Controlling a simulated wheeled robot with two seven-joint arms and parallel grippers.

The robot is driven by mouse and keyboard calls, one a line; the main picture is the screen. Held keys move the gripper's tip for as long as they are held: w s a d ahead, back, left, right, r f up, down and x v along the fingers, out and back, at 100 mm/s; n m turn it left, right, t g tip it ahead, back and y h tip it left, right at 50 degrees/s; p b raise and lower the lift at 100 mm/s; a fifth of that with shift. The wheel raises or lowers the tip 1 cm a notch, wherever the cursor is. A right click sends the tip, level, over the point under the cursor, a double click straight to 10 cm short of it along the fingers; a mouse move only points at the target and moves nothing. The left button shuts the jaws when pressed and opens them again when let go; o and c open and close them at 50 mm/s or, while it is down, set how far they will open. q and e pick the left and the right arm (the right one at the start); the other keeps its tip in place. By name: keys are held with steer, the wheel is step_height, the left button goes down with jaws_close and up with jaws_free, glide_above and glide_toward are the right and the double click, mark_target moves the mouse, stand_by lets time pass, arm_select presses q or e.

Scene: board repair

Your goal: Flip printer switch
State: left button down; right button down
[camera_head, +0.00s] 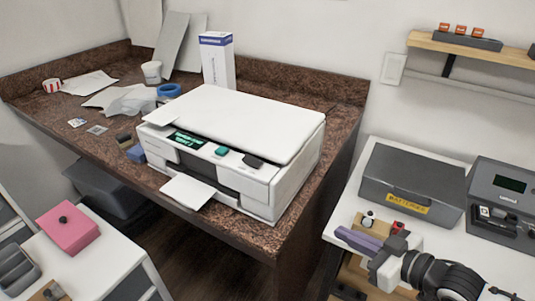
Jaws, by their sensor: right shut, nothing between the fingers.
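A white printer (235,140) stands on the brown speckled counter, with a sheet of paper (188,192) in its front output. Its front panel has a lit green display (188,141), a green button (221,151) and a dark part (253,160) to the right of it. I cannot tell which of these is the switch. My right gripper (352,238) is at the lower right, over the white table. It is shut and empty, well apart from the printer. My left gripper is not in view.
A grey case with a yellow label (412,190) and a grey device (502,205) stand on the white table at right. A pink box (68,228) sits on a surface at lower left. A tall white box (217,61) stands behind the printer. A wall shelf (480,53) juts out at upper right.

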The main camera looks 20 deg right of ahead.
steer(key=w+a+r+n+y, duration=0.1)
steer(key=w+r+y, duration=0.1)
steer(key=r, duration=0.4)
steer(key=w+a+r+n+y, duration=0.1)
steer(key=w+a+r, duration=0.1)
steer(key=r, duration=0.5)
step_height(320, 180, up, 9)
steer(key=n+y+b, duration=0.2)
steer(key=y, duration=0.2)
glide_above(263, 168)
steer(key=shift+s+d+t, duration=0.2)
steer(key=shift+s+t, duration=0.1)
steer(key=shift+s, duration=0.05)
steer(key=f, duration=0.3)
steer(key=shift+w+a, duration=0.15)
steer(key=shift+w, duration=0.05)
steer(key=shift+a+f, duration=0.1)
steer(key=shift+f, duration=0.65)
steer(key=shift+w, duration=0.1)
